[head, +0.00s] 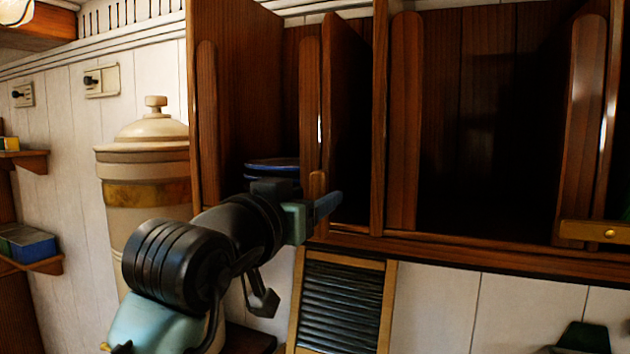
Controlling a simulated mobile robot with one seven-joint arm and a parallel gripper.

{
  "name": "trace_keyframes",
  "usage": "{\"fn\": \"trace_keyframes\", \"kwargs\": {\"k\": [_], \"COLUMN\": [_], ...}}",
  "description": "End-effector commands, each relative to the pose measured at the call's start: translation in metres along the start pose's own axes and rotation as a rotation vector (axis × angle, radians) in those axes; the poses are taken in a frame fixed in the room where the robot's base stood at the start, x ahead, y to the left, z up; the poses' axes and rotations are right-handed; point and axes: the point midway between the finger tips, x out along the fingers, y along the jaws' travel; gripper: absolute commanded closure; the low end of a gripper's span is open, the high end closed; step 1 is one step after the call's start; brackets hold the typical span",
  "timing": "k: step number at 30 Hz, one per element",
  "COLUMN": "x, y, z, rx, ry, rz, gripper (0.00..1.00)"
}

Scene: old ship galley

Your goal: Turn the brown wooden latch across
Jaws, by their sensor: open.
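A small light-brown wooden latch (317,184) stands upright at the lower end of a dark wooden upright of the cabinet (382,120). Its lower part is hidden behind my gripper. My gripper (328,205) is at this latch, with its grey-blue fingers pointing right. I cannot tell whether they touch it. The jaws are open and nothing shows held in them. Another latch-like bar (594,232), yellowish brown with a round pin, lies across the cabinet's lower right edge.
The cabinet has open dark compartments, with blue-rimmed dishes (272,164) in the left one. A large cream lidded urn (150,185) stands left of my arm. A ribbed washboard-like panel (340,305) is below the cabinet. A dark green object (585,337) is at the bottom right.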

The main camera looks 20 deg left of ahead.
Motion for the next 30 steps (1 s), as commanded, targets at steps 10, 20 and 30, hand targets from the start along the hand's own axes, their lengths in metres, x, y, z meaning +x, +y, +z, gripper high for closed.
{"fn": "trace_keyframes", "kwargs": {"k": [10, 20, 30], "x": [0.0106, 0.0101, 0.0101], "y": [0.0002, 0.0002, 0.0002], "z": [0.0009, 0.0005, 0.0007], "rx": [0.001, 0.001, 0.003], "ry": [0.000, 0.000, 0.000], "rz": [0.000, 0.000, 0.000], "gripper": [0.40, 0.85, 1.00]}}
